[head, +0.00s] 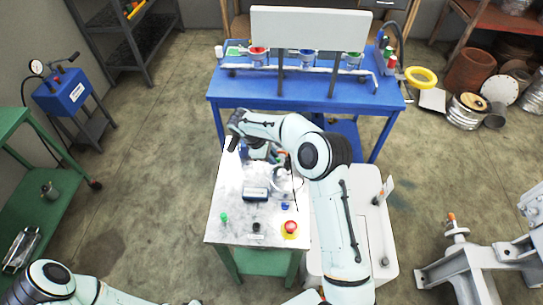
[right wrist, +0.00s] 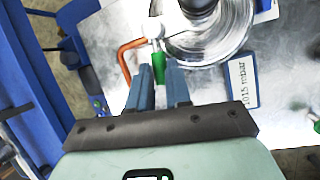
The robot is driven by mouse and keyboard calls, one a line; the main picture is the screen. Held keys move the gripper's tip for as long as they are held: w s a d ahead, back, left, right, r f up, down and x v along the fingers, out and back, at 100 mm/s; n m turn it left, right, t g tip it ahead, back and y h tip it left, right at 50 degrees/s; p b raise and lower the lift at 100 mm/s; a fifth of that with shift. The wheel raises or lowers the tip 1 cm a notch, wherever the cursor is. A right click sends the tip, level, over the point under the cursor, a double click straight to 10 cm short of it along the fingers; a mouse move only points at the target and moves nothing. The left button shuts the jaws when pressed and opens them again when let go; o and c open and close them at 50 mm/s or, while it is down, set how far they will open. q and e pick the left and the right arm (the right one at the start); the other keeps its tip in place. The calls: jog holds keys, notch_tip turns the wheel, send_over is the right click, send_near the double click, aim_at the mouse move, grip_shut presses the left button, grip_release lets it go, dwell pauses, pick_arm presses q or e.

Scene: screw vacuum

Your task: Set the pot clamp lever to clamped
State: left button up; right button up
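The metal pot (right wrist: 232,32) is round and shiny at the top of the right wrist view. A green lever handle (right wrist: 158,66) hangs from a white fitting (right wrist: 157,30) at its left side. My right gripper (right wrist: 160,82) reaches up to this handle, one dark blue finger on each side. The gap is narrow, and contact with the handle is not clear. In the head view my right gripper (head: 259,152) is over the back of the white-topped table (head: 222,190), and my arm partly hides the pot. I cannot read the clamp's position. My left arm enters at bottom left, its gripper out of view.
A copper pipe (right wrist: 125,62) bends beside the fitting. A pressure display (right wrist: 243,82) reads 1015 mbar. A red button (head: 290,226) and a green knob (head: 224,217) stand at the table's front. A blue bench (head: 300,100) stands behind.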

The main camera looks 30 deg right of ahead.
grip_shut()
pick_arm(q)
jog(key=shift+s+f, duration=0.2)
jog(key=shift+s, duration=0.05)
pick_arm(e)
jog(key=shift+s+a+n+t, duration=0.2)
jog(key=shift+s+n+t, duration=0.2)
jog(key=shift+n, duration=0.4)
jog(key=shift+w, duration=0.1)
jog(key=o, duration=0.6)
grip_release()
pick_arm(q)
jog(key=shift+w+r+p, duration=0.35)
jog(key=shift+w+r, duration=0.35)
jog(key=shift+w, duration=0.2)
pick_arm(e)
jog(key=v, duration=1.3)
jog(key=shift+a+r, duration=0.15)
jog(key=shift+a, duration=0.05)
